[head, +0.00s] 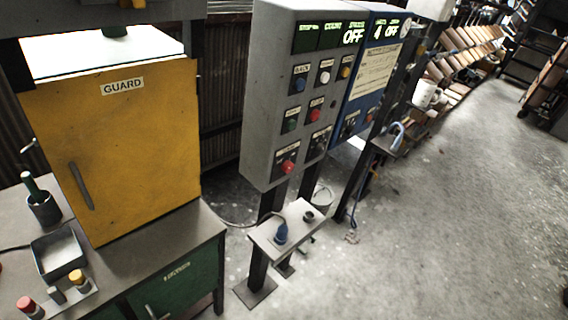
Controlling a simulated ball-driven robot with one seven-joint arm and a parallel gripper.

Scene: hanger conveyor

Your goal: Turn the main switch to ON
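A grey control cabinet (267,100) stands on posts in the middle of the head view. A larger red knob (288,167) sits at the lower left, and a dark knob (318,141) is at the lower right. The labels are too small to read, so I cannot tell which is the main switch. My gripper is not in view.
A yellow guard door (120,140) on a green bench (182,282) stands at the left. A blue cabinet (374,75) adjoins the grey one. The concrete floor (450,220) at the right is clear.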

